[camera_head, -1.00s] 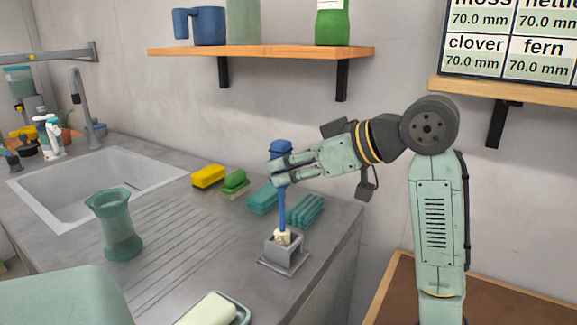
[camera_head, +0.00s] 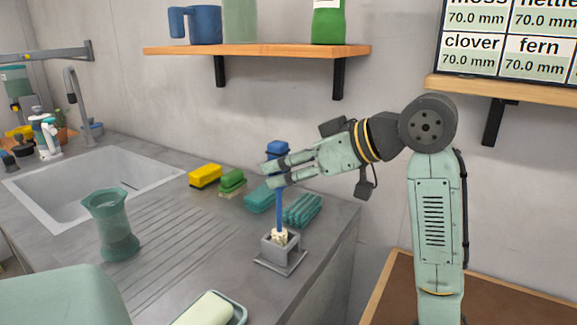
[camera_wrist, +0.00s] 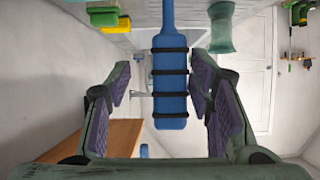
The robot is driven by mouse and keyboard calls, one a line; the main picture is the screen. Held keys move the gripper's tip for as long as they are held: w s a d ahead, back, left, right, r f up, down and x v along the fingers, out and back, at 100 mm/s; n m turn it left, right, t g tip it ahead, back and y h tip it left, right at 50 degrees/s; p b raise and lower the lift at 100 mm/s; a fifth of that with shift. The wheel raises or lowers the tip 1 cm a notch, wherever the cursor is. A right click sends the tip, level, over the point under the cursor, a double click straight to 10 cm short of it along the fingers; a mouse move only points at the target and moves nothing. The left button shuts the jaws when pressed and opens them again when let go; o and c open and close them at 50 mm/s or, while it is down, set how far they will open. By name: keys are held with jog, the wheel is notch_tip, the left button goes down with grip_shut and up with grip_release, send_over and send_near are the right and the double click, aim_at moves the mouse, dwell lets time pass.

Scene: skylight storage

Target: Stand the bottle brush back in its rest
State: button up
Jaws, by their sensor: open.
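The bottle brush has a blue handle (camera_head: 280,208) that stands upright, its pale bristle end in the square grey rest (camera_head: 280,252) near the counter's right edge. The bristles show just above the rest's opening; their lower part is hidden inside. My gripper (camera_head: 270,173) is open around the upper handle, coming in from the right. In the wrist view the blue grip with dark bands (camera_wrist: 171,85) lies between the two spread fingers (camera_wrist: 165,100), with gaps visible on both sides.
Yellow (camera_head: 205,175) and green sponges (camera_head: 231,181) and folded teal cloths (camera_head: 301,209) lie behind the rest. A green glass vase (camera_head: 112,225) stands left by the sink (camera_head: 90,190). A soap dish (camera_head: 213,309) is at the front. A wooden shelf (camera_head: 258,50) hangs above.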

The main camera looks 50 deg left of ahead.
jog(key=shift+r, duration=0.1)
jog(key=p+v, duration=0.3)
jog(key=v, duration=0.5)
jog(key=shift+p, duration=0.35)
dwell(0.9)
jog(key=shift+s+d, duration=0.1)
dwell(0.4)
